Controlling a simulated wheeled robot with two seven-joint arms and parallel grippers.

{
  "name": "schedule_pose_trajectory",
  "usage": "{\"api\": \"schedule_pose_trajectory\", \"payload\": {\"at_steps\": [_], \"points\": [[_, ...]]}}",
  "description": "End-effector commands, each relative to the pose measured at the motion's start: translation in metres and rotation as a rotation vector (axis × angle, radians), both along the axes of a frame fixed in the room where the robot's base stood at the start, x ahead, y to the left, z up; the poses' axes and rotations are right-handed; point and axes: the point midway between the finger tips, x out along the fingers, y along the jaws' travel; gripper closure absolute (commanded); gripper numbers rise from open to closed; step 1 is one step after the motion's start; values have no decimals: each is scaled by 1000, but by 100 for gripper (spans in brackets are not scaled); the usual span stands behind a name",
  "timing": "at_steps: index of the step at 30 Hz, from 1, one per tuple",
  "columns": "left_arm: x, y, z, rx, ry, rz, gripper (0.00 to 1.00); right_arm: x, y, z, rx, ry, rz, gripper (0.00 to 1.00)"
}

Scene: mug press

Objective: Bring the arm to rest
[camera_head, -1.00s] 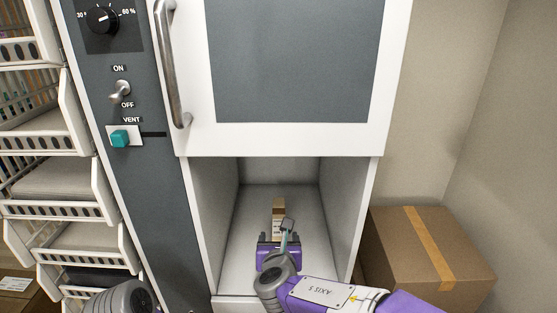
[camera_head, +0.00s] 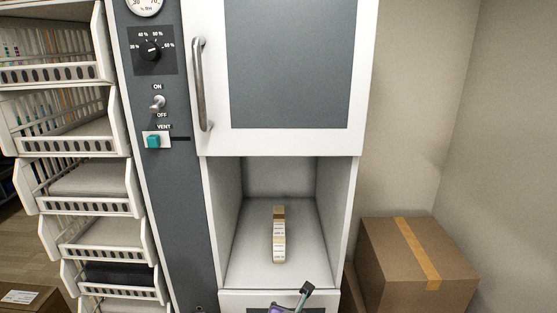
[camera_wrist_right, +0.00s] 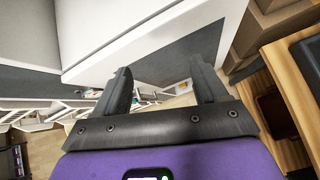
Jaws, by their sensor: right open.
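My right gripper (camera_wrist_right: 160,72) is open in the right wrist view, its two dark fingers apart with nothing between them. A row of small labelled boxes (camera_head: 279,235) stands on the floor of the white compartment (camera_head: 312,262), apart from my gripper. My left gripper is not in view.
Above the compartment is a closed door with a metal handle (camera_head: 202,85). A grey panel carries a dial (camera_head: 150,50), a toggle switch (camera_head: 157,102) and a teal vent button (camera_head: 153,142). White basket shelves (camera_head: 85,205) stand left; a cardboard box (camera_head: 415,265) stands right.

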Motion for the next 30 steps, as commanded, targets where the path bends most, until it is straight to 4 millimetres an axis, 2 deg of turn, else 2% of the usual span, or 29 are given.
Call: {"api": "schedule_pose_trajectory", "payload": {"at_steps": [1,5,8,9,12,15,20,24,28,29,30], "points": [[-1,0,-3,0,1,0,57,-6,-4,-22,43,59,-40,28],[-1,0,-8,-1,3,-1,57,-30,-16,-84,197,243,-201,28],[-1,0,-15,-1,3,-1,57,-63,-26,-147,377,439,-427,28],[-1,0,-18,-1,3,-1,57,-80,-29,-173,464,522,-546,28],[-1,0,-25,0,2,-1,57,-120,-32,-226,676,699,-884,28],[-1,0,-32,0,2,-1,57,-154,-34,-268,873,821,-1261,28],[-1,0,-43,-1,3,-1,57,-194,-40,-319,1140,873,-1920,28],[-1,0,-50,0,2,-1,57,-219,-54,-353,1284,767,-2432,28],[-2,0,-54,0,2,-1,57,-235,-66,-371,1344,627,-2736,28],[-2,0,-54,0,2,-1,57,-237,-68,-374,-1346,-599,2766,28],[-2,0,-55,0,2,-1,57,-239,-70,-376,-1324,-559,2746,28]]}}
